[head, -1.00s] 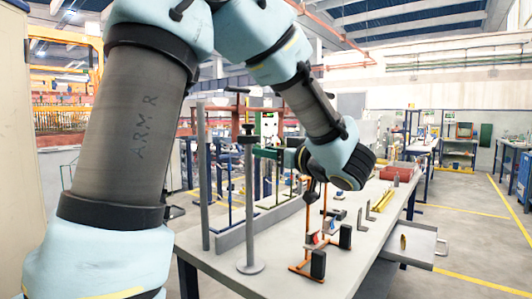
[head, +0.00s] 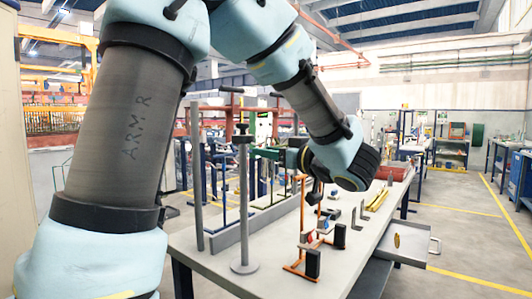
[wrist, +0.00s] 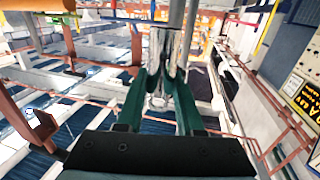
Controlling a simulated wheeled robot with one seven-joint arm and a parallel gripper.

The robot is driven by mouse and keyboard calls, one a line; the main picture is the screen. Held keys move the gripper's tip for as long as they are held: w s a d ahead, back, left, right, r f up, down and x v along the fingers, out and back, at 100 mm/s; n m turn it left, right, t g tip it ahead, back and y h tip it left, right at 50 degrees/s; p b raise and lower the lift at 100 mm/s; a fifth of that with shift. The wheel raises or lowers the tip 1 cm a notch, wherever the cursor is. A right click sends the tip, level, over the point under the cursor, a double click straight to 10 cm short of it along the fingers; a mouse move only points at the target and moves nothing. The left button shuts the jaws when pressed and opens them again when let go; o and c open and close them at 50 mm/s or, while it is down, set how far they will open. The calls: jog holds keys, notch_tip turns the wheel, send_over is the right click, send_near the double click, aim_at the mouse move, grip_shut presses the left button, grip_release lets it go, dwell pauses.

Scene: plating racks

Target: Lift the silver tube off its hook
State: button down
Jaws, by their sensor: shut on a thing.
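The silver tube (wrist: 163,50) is shiny and stands between the two green fingers of my gripper (wrist: 160,90) in the wrist view. The fingers are shut on it. In the head view my gripper (head: 265,153) reaches left from my dark wrist, above the table. There the tube cannot be told apart from the posts around it. The hook is not clearly seen, so I cannot tell whether the tube touches it.
A grey post with a round base (head: 244,267) stands on the table just in front of my fingers. A taller post (head: 196,190) is to its left. An orange rack (head: 301,270) with dark blocks stands nearer the front. Yellow bars (head: 377,199) lie farther back.

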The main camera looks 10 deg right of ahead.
jog(key=d+v, duration=0.1)
jog(key=v, duration=0.6)
jog(key=shift+w+d+r, duration=0.15)
jog(key=shift+w+r, duration=0.25)
jog(key=shift+w, duration=0.05)
dwell(0.3)
